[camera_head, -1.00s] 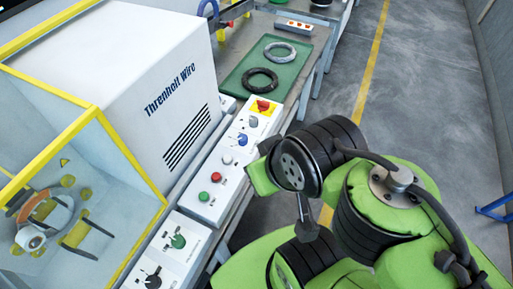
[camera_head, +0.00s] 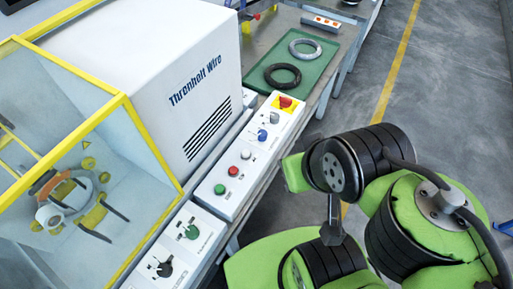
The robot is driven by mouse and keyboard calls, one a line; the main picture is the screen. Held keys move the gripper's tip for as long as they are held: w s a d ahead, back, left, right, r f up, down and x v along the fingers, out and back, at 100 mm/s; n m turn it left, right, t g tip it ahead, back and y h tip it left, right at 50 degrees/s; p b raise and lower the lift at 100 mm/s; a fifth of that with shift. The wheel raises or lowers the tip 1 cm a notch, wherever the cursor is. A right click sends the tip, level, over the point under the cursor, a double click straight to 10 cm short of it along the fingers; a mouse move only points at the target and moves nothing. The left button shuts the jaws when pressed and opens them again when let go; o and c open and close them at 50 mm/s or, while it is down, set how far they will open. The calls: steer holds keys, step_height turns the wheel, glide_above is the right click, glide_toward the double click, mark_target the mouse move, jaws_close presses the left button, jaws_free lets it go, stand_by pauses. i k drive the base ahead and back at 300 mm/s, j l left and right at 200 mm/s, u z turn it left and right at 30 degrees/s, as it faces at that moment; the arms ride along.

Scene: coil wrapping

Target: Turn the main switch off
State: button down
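The main switch (camera_head: 285,102) is a red rotary knob on a yellow plate at the far end of the white control panel (camera_head: 237,195). The frame is too coarse to tell its on or off position. My green and black arm is folded at the right, over the floor beside the panel, apart from the switch. My gripper does not show in this view.
Below the switch are a grey knob (camera_head: 274,118), a blue knob (camera_head: 262,135) and several buttons. The white wire machine (camera_head: 165,85) with a yellow-framed guard stands left. A green tray (camera_head: 309,75) with two coils lies beyond.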

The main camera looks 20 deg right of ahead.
mark_target(284, 102)
steer(key=i+l, duration=0.2)
steer(key=l, duration=0.15)
steer(key=i+l+u, duration=0.15)
steer(key=l, duration=0.2)
steer(key=i+l, duration=0.2)
steer(key=l, duration=0.15)
steer(key=u, duration=0.05)
